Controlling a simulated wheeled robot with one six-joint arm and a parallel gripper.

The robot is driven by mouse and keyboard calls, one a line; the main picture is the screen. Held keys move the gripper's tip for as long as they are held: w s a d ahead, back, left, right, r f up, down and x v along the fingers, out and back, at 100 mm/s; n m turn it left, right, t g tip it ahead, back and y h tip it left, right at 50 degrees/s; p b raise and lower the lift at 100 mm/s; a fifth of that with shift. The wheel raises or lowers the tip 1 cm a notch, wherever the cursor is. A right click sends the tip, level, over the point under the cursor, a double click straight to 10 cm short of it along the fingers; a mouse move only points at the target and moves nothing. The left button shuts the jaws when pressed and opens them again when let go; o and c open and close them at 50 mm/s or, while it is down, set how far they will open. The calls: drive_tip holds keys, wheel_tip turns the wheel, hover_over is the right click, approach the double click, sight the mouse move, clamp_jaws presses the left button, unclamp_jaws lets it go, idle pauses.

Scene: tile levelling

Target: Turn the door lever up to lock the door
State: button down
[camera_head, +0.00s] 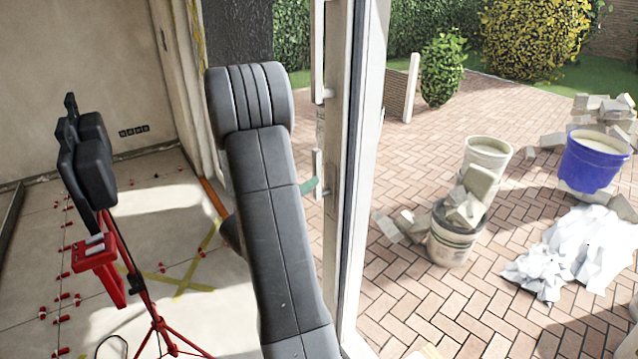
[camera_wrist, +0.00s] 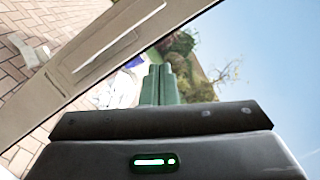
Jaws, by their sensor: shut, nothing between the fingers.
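The white door frame (camera_head: 338,240) stands upright right of my arm in the head view. A short pale upright handle (camera_head: 318,164) is on its left side, and a longer pale bar (camera_head: 318,50) is higher up. I cannot tell for sure which is the door lever. The green fingertips of my gripper (camera_head: 309,186) show just left of the short handle; contact is unclear, and my arm hides the rest. In the wrist view my gripper (camera_wrist: 160,84) has its green fingers together and empty. The frame crosses diagonally there, with a pale elongated fitting (camera_wrist: 112,48) on it.
A red tripod stand (camera_head: 140,280) with dark pads stands left, among several red tile clips on the floor. Outside on brick paving are a rubble-filled bucket (camera_head: 452,238), a blue bucket (camera_head: 592,162) and white crumpled sheeting (camera_head: 575,255).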

drive_tip(key=v, duration=0.3)
drive_tip(key=b+v, duration=0.1)
drive_tip(key=v, duration=0.1)
drive_tip(key=shift+s+r, duration=0.3)
drive_tip(key=shift+s, duration=0.15)
